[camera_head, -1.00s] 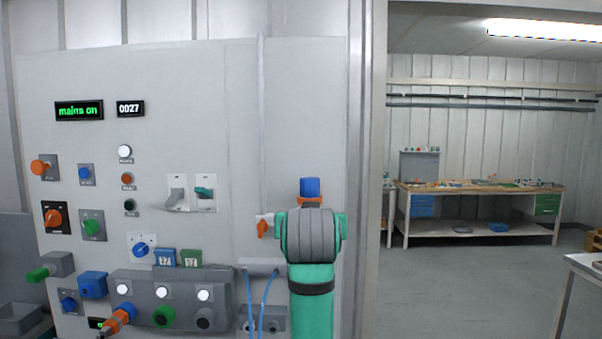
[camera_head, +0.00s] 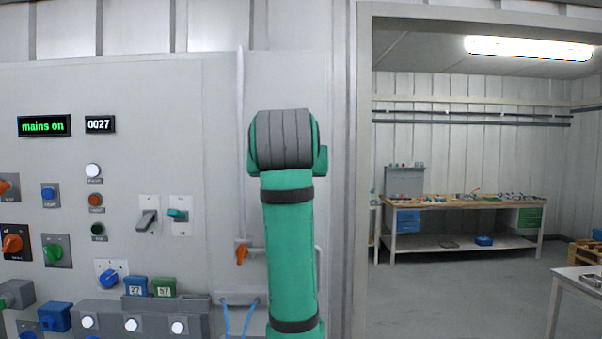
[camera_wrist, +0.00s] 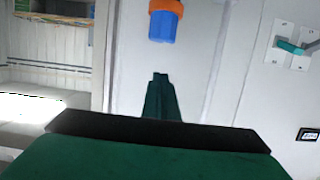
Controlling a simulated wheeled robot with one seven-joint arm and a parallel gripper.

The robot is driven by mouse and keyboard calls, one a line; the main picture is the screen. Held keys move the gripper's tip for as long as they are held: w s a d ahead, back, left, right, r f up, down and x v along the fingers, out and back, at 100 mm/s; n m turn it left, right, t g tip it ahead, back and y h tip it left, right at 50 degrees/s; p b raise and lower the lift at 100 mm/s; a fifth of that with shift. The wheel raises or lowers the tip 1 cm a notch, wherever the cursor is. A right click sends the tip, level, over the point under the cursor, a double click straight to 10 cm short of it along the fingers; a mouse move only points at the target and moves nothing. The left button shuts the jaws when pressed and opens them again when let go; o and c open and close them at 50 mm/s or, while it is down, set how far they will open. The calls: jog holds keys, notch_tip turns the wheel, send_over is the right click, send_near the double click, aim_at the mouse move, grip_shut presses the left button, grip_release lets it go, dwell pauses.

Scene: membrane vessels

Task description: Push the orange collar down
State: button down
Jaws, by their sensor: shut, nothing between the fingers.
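The orange collar (camera_wrist: 166,7) shows at the top edge of the wrist view, fitted around a blue cylinder (camera_wrist: 162,28) on the pale panel. The wrist picture appears upside down, with the blue end below the collar. My gripper (camera_wrist: 160,75) is shut and empty. In the wrist picture its dark green fingers lie below the blue end, with a gap between them.
An orange-handled valve (camera_head: 241,255) sits on a pipe left of my arm. Toggle switches (camera_head: 178,215) and several buttons and knobs cover the panel farther left. A workbench (camera_head: 470,200) stands beyond the opening at right, with open floor before it.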

jog(key=w+f, duration=0.2)
jog(key=w, duration=0.1)
jog(key=w+f, duration=0.1)
jog(key=w, duration=0.1)
jog(key=shift+d+f, duration=0.3)
jog(key=shift+d, duration=0.05)
jog(key=shift+f, duration=0.8)
jog(key=shift+f, duration=0.1)
